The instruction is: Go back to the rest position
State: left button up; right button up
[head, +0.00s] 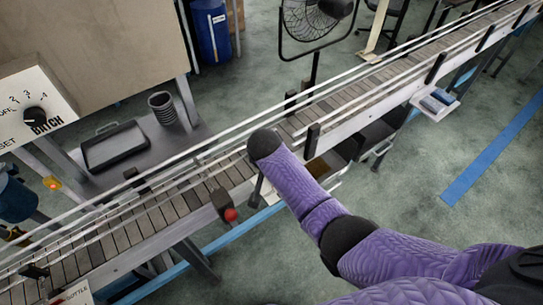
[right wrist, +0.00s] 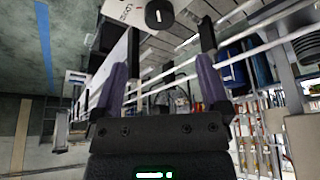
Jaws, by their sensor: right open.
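My right arm comes in from the lower right of the head view in a purple sleeve and reaches the near side of the conveyor (head: 105,240). Its gripper is mostly hidden in that view. In the right wrist view my right gripper (right wrist: 170,42) is open, with its two dark-tipped fingers wide apart and nothing held between them. Conveyor rails and a panel with a black knob (right wrist: 158,15) show beyond the fingers. My left gripper is in neither view.
A red button (head: 231,214) is on the conveyor's near side. A panel with a BATCH knob (head: 35,116), a black tray (head: 113,147) and a ribbed dark cup (head: 162,106) are at left. A fan (head: 315,18) stands behind.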

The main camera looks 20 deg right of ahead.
dwell(0.4)
jog(key=s+d+r+n+y, duration=0.1)
jog(key=s+r+n, duration=0.1)
jog(key=s, duration=0.6)
jog(key=s+d+r+n, duration=0.1)
jog(key=s+r+n, duration=0.15)
jog(key=s, duration=0.55)
jog(key=s+d+r+n+y, duration=0.1)
jog(key=s+d+n, duration=0.15)
jog(key=s, duration=0.55)
notch_tip(320, 180, down, 32)
jog(key=s+g+b, duration=0.2)
jog(key=b, duration=1.2)
jog(key=s+d+f+b, duration=0.1)
jog(key=s+f+b, duration=0.5)
jog(key=f, duration=0.5)
jog(key=s+d+f+g+b, duration=0.1)
jog(key=s+f+b, duration=0.4)
jog(key=s+f, duration=0.3)
notch_tip(320, 180, down, 4)
jog(key=shift+d+r+n+g+b, duration=0.2)
jog(key=shift+n+g+b, duration=0.1)
jog(key=shift+n+b, duration=0.1)
